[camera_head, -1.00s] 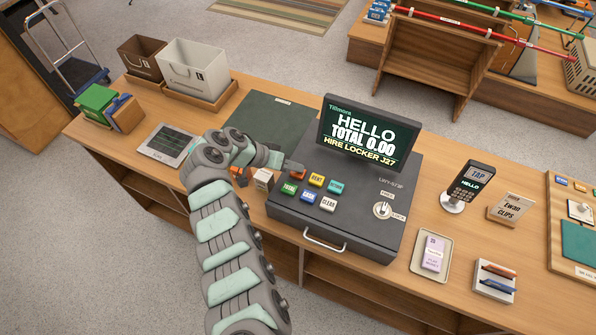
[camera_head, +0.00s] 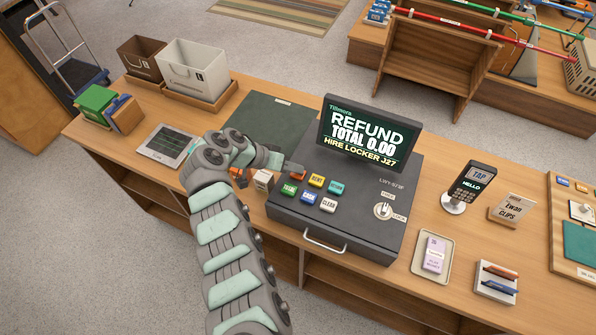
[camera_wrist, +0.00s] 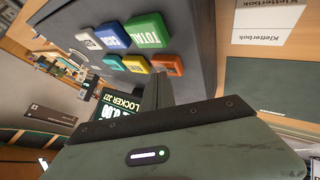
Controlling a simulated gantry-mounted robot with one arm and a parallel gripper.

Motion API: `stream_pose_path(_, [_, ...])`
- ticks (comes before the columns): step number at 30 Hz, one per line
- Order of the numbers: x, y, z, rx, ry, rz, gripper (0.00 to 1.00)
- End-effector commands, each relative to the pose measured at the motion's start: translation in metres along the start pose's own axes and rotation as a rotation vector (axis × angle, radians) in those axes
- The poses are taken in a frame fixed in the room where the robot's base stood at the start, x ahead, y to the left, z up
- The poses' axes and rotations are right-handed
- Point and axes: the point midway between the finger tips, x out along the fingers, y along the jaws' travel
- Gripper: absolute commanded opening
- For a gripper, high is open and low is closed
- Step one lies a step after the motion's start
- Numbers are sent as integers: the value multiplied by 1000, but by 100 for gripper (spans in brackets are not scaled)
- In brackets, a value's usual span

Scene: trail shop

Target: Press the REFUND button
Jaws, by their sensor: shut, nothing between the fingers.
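The dark grey till (camera_head: 350,205) stands on the wooden counter. Its screen (camera_head: 366,136) reads REFUND, TOTAL 0.00, HIRE LOCKER J27. The orange button (camera_head: 299,175) is at the back left of the coloured keys, partly hidden by my gripper (camera_head: 294,168); its label is not readable. In the wrist view the orange button (camera_wrist: 167,65) lies right by my shut, empty fingers (camera_wrist: 157,85). I cannot tell whether they touch it. The green TOTAL button (camera_wrist: 147,32) and yellow button (camera_wrist: 136,63) are beside it.
Blue, white and teal keys sit close by on the till. A key switch (camera_head: 383,210) is to their right. A card reader (camera_head: 468,186) and a small tray (camera_head: 416,266) stand right of the till. A dark green mat (camera_head: 262,118) lies behind my gripper.

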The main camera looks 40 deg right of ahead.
Motion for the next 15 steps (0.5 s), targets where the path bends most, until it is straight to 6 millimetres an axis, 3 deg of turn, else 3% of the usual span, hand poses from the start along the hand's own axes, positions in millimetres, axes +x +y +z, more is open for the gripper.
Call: stream_pose_path(15, [-10, 8, -7, 0, -1, 1, 0])
